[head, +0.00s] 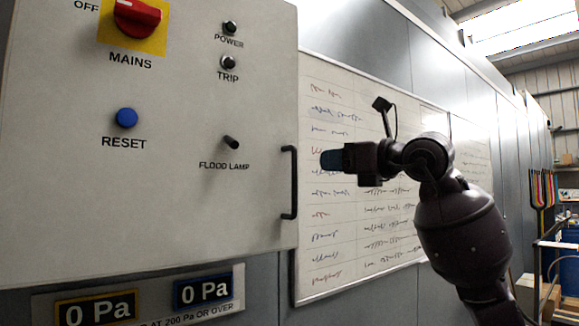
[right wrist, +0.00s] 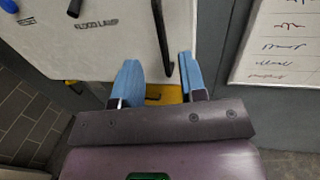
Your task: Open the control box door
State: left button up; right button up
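The control box door (head: 180,215) is a pale grey panel filling the left of the head view, and it looks shut. Its black bar handle (head: 290,182) stands upright near the right edge. My left gripper is not in view.
The door carries a red mains switch (head: 137,16), a blue reset button (head: 126,118) and a flood lamp knob (head: 231,142). Pressure displays (head: 203,291) sit below it. A whiteboard (head: 335,240) is on the wall behind my right arm. Shelving stands far right.

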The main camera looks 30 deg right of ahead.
jog(key=p+x, duration=0.2)
jog(key=x, duration=0.8)
jog(key=shift+w+f+p, duration=0.2)
jog(key=shift+w+p, duration=0.1)
jog(key=shift+w, duration=0.1)
jog(key=shift+a, duration=0.1)
jog(key=shift+c, duration=0.5)
grip_shut()
